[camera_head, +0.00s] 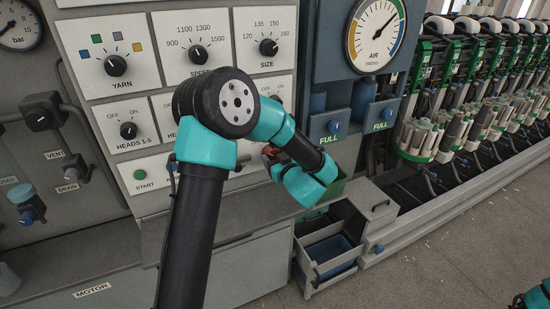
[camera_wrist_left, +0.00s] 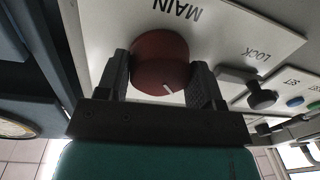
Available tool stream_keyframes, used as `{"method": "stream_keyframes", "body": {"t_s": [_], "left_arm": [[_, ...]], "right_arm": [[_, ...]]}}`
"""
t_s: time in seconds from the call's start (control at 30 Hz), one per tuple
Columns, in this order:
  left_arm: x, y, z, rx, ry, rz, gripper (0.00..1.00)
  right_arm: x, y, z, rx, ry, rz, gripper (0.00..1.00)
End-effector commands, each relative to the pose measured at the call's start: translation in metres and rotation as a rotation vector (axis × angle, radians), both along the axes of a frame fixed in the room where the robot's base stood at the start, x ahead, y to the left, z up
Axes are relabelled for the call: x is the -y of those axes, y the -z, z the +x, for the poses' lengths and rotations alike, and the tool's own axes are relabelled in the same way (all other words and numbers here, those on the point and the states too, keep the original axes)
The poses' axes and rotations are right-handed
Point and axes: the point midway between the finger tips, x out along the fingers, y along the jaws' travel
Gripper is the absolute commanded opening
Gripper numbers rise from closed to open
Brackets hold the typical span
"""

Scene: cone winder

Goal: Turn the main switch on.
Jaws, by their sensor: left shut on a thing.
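The main switch is a round red knob (camera_wrist_left: 160,62) on a pale plate marked MAIN, which appears upside down in the left wrist view. My left gripper (camera_wrist_left: 159,75) has one dark finger on each side of the knob and is shut on it. A short white mark on the knob points to the lower right of that view. In the head view only a small red part of the knob (camera_head: 271,150) shows, behind my left arm, which hides most of the plate. My right gripper is out of view; only a teal bit of my right arm shows at the lower right corner.
A black LOCK knob (camera_wrist_left: 262,95) sits beside the MAIN plate. The panel also has YARN (camera_head: 116,65), SPEED (camera_head: 198,54) and SIZE (camera_head: 268,47) dials and a green START button (camera_head: 140,174). A ledge and an open drawer (camera_head: 330,262) are below.

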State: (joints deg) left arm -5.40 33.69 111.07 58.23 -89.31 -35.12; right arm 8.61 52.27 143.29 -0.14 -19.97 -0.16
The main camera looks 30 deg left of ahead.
Motion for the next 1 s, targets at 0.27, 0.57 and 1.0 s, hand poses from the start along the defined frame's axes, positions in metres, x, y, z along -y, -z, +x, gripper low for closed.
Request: {"method": "stream_keyframes", "body": {"t_s": [0.27,0.57,1.0], "left_arm": [[0.0001,0.0001,-0.0002,-0.007,0.0,0.004,0.37],[0.0,0.0003,-0.0003,-0.081,-0.001,0.056,0.37],[-0.0004,0.001,-0.001,-0.363,-0.001,0.25,0.37]], "right_arm": [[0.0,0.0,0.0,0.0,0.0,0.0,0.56],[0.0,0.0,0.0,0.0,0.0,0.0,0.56],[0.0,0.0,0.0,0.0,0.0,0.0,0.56]]}}
